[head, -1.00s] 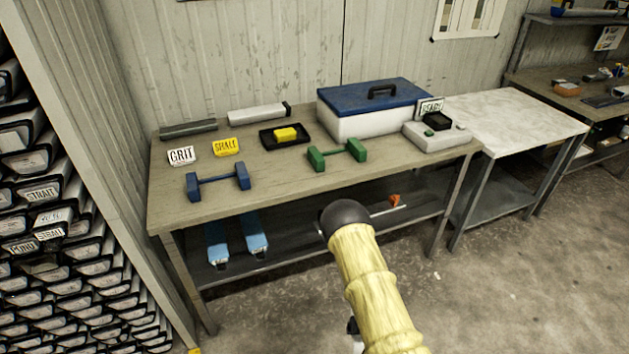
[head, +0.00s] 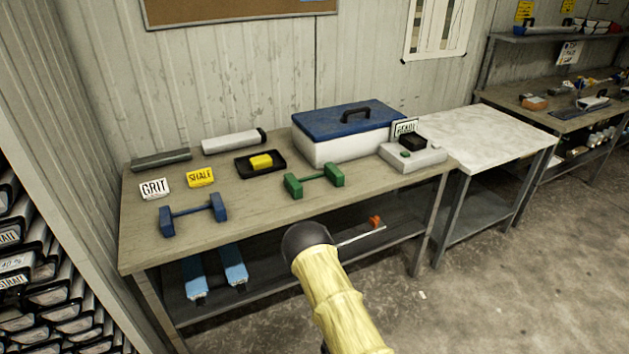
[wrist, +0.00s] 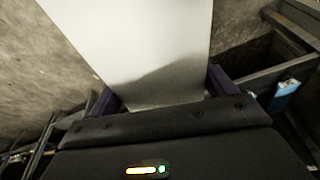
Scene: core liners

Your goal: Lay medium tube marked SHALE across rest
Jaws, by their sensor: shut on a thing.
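My gripper (wrist: 160,98) is shut on a wide pale grey-white tube (wrist: 150,45) in the wrist view. The tube runs up out of the picture between the two purple fingers, and no marking on it shows. In the head view my gripper and the held tube are out of sight; my yellow-sleeved arm is at lower centre. On the bench are a blue rest (head: 193,213) at front left and a green rest (head: 313,180) near the middle, each two blocks joined by a bar, both empty. A yellow SHALE card (head: 200,177) stands behind the blue rest.
The bench (head: 260,208) also holds a white GRIT card (head: 154,187), a dark tube (head: 161,160), a pale tube (head: 229,142), a black tray (head: 275,172) with a yellow block, and a blue-lidded box (head: 345,148). A pale-topped table (head: 490,135) stands at right.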

